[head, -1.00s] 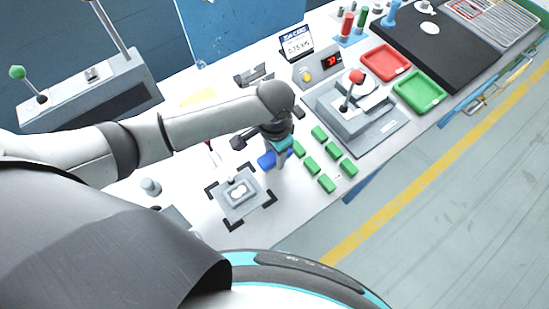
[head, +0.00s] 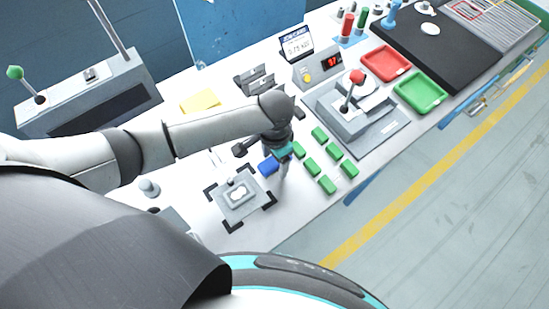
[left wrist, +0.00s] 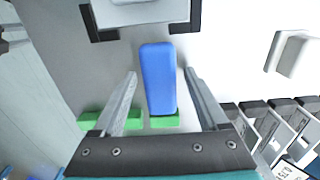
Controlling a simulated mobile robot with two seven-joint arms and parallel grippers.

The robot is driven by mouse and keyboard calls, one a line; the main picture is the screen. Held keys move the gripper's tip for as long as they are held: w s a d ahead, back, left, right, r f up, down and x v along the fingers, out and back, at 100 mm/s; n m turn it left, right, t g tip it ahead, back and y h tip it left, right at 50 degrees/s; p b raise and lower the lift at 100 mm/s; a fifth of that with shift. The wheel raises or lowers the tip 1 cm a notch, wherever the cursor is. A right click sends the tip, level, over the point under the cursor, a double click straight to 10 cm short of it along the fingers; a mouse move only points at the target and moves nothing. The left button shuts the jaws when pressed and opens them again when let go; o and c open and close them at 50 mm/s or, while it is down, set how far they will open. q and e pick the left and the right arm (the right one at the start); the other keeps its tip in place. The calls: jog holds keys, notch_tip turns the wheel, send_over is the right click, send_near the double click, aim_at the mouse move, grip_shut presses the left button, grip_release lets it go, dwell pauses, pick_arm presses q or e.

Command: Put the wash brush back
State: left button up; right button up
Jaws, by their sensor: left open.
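A blue elongated block (head: 268,166) lies on the white bench beside the grey fixture plate; I see no bristles or handle, so I cannot tell whether it is the wash brush. It also shows in the left wrist view (left wrist: 158,78), upright in the picture between my fingers. My left gripper (head: 278,168) is open over it, one finger on each side with gaps, as the left wrist view (left wrist: 160,80) shows. No other brush can be made out. My right gripper is not in view.
Several green blocks (head: 327,184) lie close to the right of my gripper. The grey fixture plate (head: 226,207) with black corner brackets is to the left. A grey joystick unit (head: 385,127), red tray (head: 386,63) and green tray (head: 420,92) stand farther right.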

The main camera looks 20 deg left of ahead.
pick_arm(q)
notch_tip(320, 180, up, 12)
jog(key=p, duration=0.3)
jog(key=shift+r, duration=0.15)
dwell(0.4)
